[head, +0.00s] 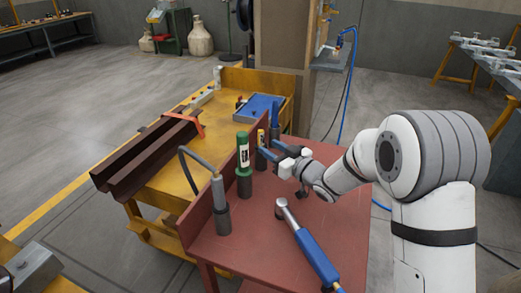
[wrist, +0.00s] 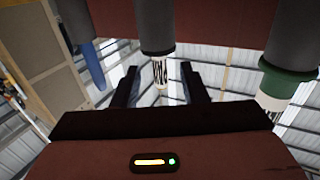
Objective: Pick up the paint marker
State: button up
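My gripper (head: 269,149) is open at the back of the red table, beside a slim marker-like item (head: 261,136) with a yellow part, standing upright in a dark holder. In the wrist view this item's striped black-and-white label (wrist: 160,73) shows between the fingertips of my gripper (wrist: 160,78), with a gap on each side. A larger green-topped cylinder (head: 243,152) with a white label stands to its left in the head view; it also shows in the wrist view (wrist: 286,80). No readable name shows which is the paint marker; the slim one is between my fingers.
A grey torch-like tool (head: 219,190) with a hose and a blue item (head: 275,114) stand nearby in holders. A blue-handled tool (head: 314,255) lies at the red table's front. A raised edge (head: 198,208) separates the yellow bench (head: 182,178) with dark beams.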

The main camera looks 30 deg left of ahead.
aim_at(263, 143)
jog(key=x, duration=0.5)
jog(key=shift+a, duration=0.15)
grip_shut()
